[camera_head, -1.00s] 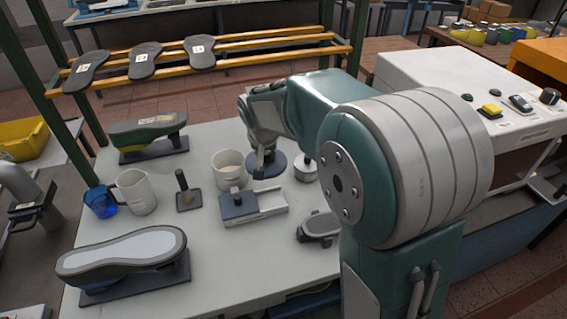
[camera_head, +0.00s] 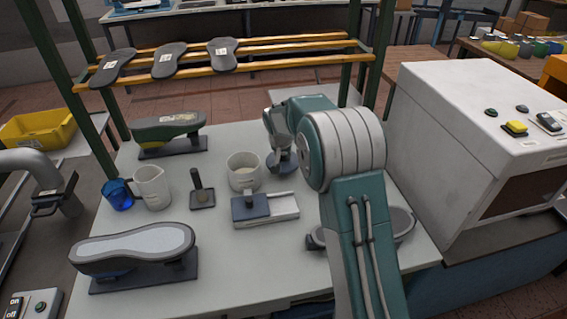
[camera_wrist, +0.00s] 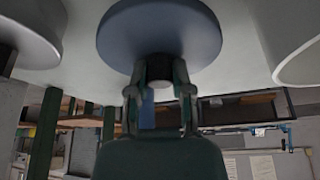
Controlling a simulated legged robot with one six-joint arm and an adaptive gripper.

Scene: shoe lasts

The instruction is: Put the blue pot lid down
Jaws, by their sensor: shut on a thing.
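The blue pot lid (camera_head: 290,166) is a dark blue-grey disc at the far middle of the pale table, just right of a white pot (camera_head: 243,172). My gripper (camera_head: 280,153) is above the lid, partly hidden by my arm. In the wrist view, my gripper's fingers (camera_wrist: 161,82) are shut on the lid's knob, and the lid's round disc (camera_wrist: 160,28) spreads out beyond them, against the pale table. I cannot tell whether the lid touches the table.
A block on a white slide (camera_head: 280,206), a handled tool (camera_head: 201,196), a jug (camera_head: 152,188) and a blue cup (camera_head: 118,195) stand left and in front. A large white machine (camera_head: 455,130) bounds the right.

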